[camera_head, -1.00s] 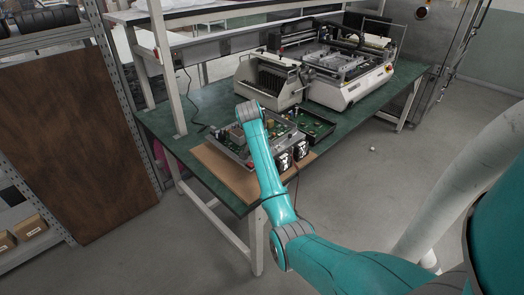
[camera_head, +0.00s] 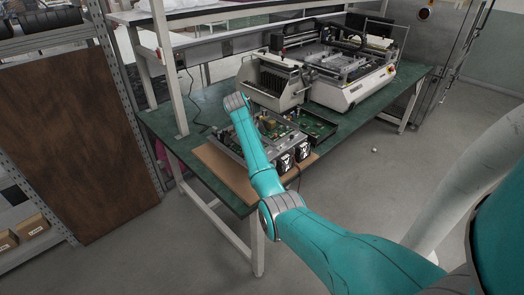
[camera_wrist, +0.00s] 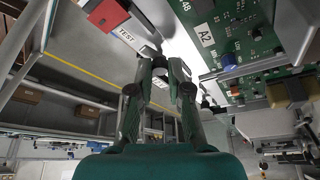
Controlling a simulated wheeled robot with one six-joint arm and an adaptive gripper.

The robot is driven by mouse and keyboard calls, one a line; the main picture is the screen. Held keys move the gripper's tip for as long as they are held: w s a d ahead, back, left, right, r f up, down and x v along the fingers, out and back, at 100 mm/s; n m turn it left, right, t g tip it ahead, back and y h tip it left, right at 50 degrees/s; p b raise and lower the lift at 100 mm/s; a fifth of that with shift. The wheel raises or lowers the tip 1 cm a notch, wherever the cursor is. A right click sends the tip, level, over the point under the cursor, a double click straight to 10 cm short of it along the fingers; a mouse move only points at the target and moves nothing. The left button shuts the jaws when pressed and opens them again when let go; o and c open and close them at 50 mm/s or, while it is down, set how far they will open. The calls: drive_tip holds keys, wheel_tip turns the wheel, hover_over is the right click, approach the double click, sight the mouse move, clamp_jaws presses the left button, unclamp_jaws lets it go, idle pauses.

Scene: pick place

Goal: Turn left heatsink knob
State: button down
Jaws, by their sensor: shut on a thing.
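An open electronics unit (camera_head: 232,150) with green boards lies on a brown mat at the near end of the bench. In the head view my arm reaches over it and hides my gripper and the knob. In the wrist view my gripper (camera_wrist: 160,68) has its fingertips close together on a small part, apparently the left heatsink knob, by the metal heatsink side under a TEST label (camera_wrist: 127,36). The fingers mostly cover that part, so its shape and angle cannot be told. A green board (camera_wrist: 215,25) marked A2 is beside the fingertips.
Two black fans (camera_head: 303,151) sit at the unit's right front edge. A second board tray (camera_head: 318,124), a slotted rack machine (camera_head: 268,82) and a larger white machine (camera_head: 350,88) stand behind. A red-and-black part (camera_wrist: 107,14) is near the fingers.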

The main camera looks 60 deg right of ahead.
drive_tip(key=shift+w+m, duration=0.1)
drive_tip(key=shift+m, duration=0.6)
drive_tip(key=shift+g, duration=0.3)
drive_tip(key=shift+y, duration=0.3)
drive_tip(key=c, duration=1.1)
unclamp_jaws()
